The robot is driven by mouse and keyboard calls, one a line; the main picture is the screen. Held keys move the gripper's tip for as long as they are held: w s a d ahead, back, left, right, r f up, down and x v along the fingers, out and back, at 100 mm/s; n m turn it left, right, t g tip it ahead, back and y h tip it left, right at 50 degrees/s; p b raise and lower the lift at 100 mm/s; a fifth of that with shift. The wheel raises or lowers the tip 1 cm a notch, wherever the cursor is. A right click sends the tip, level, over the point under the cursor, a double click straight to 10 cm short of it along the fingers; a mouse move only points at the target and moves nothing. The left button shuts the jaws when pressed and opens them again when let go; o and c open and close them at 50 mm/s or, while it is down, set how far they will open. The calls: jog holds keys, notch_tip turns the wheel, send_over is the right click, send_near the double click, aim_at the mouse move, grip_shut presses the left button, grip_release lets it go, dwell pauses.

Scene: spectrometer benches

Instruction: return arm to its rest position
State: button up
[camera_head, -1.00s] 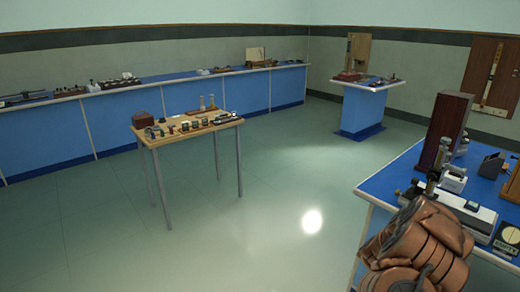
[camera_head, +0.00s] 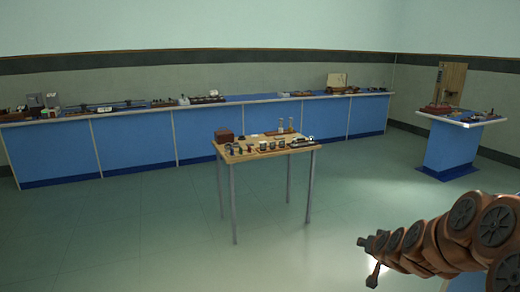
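My arm, copper-brown with dark round joint caps, reaches in from the lower right edge. Its narrow end, where my gripper (camera_head: 368,262) appears, points left over the open floor. The end is small and dark, and I cannot make out whether the fingers are apart or together. I see nothing clearly held there, and it touches nothing that I can see.
A small wooden table (camera_head: 233,158) with small instruments stands mid-floor, left of my arm. A long blue bench (camera_head: 130,143) with apparatus runs along the back wall. A blue pedestal table (camera_head: 450,150) stands at the right. Clear floor (camera_head: 150,235) lies at the front left.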

jog(key=s+a+r+n+g+y, duration=0.25)
jog(key=s+a+n+g, duration=0.2)
jog(key=s+a, duration=1.2)
jog(key=s+a+r+g, duration=0.1)
jog(key=s+g, duration=0.6)
jog(key=s, duration=2)
jog(key=shift+a+r+g+h+p, duration=0.15)
jog(key=shift+r+g+h+p, duration=0.2)
jog(key=shift+r, duration=0.15)
jog(key=shift+n, duration=0.25)
